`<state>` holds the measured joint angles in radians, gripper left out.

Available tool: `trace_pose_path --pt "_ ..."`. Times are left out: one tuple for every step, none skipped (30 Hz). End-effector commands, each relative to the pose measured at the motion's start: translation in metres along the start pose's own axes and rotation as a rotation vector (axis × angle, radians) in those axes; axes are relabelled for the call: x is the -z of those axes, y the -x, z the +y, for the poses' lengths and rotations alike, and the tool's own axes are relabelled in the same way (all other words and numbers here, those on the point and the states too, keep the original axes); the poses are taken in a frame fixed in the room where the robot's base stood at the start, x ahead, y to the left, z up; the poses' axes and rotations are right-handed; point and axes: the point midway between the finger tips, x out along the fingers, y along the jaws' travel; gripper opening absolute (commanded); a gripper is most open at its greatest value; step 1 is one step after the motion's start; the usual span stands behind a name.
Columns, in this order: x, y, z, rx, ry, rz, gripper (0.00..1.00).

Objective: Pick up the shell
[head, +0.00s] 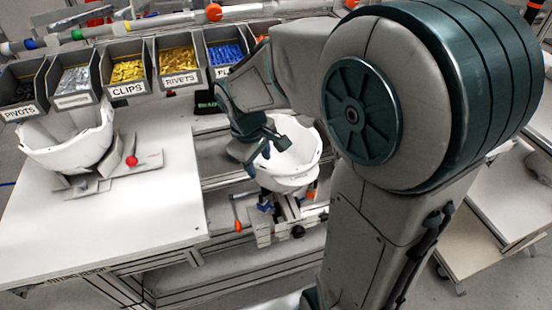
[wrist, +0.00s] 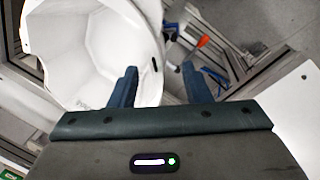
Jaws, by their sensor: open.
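A white helmet shell (head: 290,160) sits on a fixture in the middle of the head view, hollow side up. It also fills the upper left of the wrist view (wrist: 75,50). My gripper (head: 262,150) is over the shell's left side in the head view. In the wrist view its two dark blue fingers (wrist: 160,85) are apart, with the shell's right wall by the left finger and open space toward the right finger. I cannot tell whether a finger touches the shell. A second white shell (head: 68,145) rests on a grey stand on the left table.
Labelled bins with yellow clips (head: 127,70), rivets (head: 177,65) and blue parts stand in a row at the back. The fixture (head: 285,215) has orange-tipped handles below the shell. The white table (head: 150,210) has free room at its front.

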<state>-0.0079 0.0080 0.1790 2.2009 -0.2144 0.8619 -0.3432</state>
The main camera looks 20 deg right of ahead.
Motion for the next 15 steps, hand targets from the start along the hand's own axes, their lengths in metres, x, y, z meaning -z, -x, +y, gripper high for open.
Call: trace_pose_path --pt "0.0 -0.009 0.0 0.001 -0.001 -0.003 0.44" --pt "0.0 -0.013 0.0 0.001 -0.001 -0.003 0.44" --pt "0.0 -0.018 0.0 0.001 -0.001 -0.003 0.44" --pt "0.0 -0.02 0.0 0.001 -0.001 -0.001 0.44" --pt "0.0 -0.022 0.0 0.001 -0.002 -0.001 0.44" --pt "0.0 -0.024 0.001 0.0 -0.002 0.0 0.44" --pt "0.0 -0.025 0.001 0.0 -0.002 0.0 0.44" --pt "0.0 -0.026 0.001 0.0 -0.002 0.0 0.44" --pt "0.001 -0.029 0.001 0.0 -0.002 0.0 0.44" --pt "0.001 -0.031 0.001 0.001 -0.002 -0.001 0.44" --pt "0.002 -0.034 0.001 0.001 -0.002 -0.002 0.44" --pt "0.003 -0.039 0.002 0.001 -0.002 -0.002 0.44" --pt "0.004 -0.043 0.002 0.003 -0.002 -0.003 0.44" --pt "0.004 -0.047 0.002 0.003 -0.002 -0.003 0.44" --pt "0.005 -0.052 0.002 0.002 -0.002 -0.003 0.44"
